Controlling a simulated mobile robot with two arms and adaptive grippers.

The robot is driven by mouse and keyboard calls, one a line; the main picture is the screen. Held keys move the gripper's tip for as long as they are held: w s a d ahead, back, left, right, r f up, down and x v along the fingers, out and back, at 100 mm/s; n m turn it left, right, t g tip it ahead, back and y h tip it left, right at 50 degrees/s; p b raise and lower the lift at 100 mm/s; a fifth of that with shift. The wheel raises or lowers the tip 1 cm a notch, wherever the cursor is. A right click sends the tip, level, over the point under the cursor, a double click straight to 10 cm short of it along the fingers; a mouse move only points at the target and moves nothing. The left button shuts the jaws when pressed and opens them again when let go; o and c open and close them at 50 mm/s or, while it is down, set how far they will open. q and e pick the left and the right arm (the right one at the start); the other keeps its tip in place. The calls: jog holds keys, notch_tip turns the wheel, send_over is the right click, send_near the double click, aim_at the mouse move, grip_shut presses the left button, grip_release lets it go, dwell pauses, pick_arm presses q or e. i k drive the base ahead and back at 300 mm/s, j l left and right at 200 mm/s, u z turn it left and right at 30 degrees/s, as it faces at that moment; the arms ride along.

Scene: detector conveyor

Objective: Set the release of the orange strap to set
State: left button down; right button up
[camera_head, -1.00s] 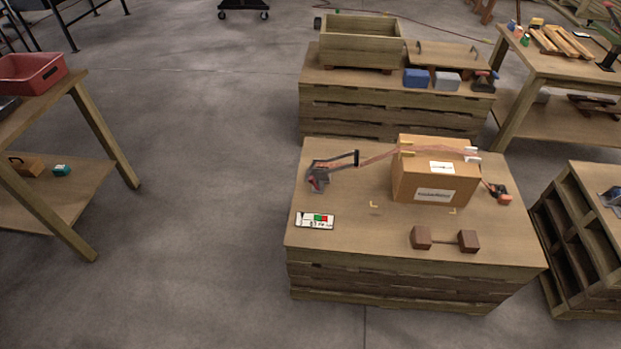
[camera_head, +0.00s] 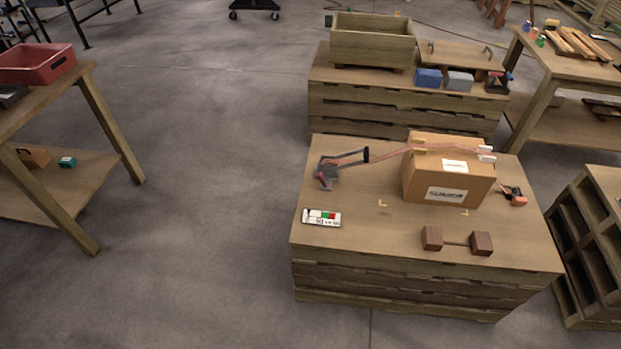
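An orange strap (camera_head: 391,154) runs over the top of a cardboard box (camera_head: 449,171) on the wooden pallet table. At its left end a grey ratchet buckle (camera_head: 328,175) with red parts lies on the table, with a black-ended handle (camera_head: 366,155) sticking up to the right. At its right end an orange and black piece (camera_head: 516,197) lies beside the box. The position of the release is too small to tell. A small card (camera_head: 321,217) with a green and a red field lies at the table's left front. Neither of my grippers is in view.
A brown two-block piece with a bar (camera_head: 456,241) lies at the table's front. Yellow corner marks (camera_head: 383,203) are on the tabletop. A second pallet table (camera_head: 345,87) stands behind, a shelf rack (camera_head: 592,235) at right. The floor (camera_head: 210,180) at left is clear.

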aim_at(320, 176)
jog(key=j+z, duration=0.15)
jog(key=z, duration=0.25)
jog(key=i+j+z, duration=0.1)
jog(key=z, duration=0.3)
jog(key=j+z, duration=0.3)
jog(key=j, duration=0.8)
jog(key=j+z, duration=0.25)
jog(key=j, duration=0.85)
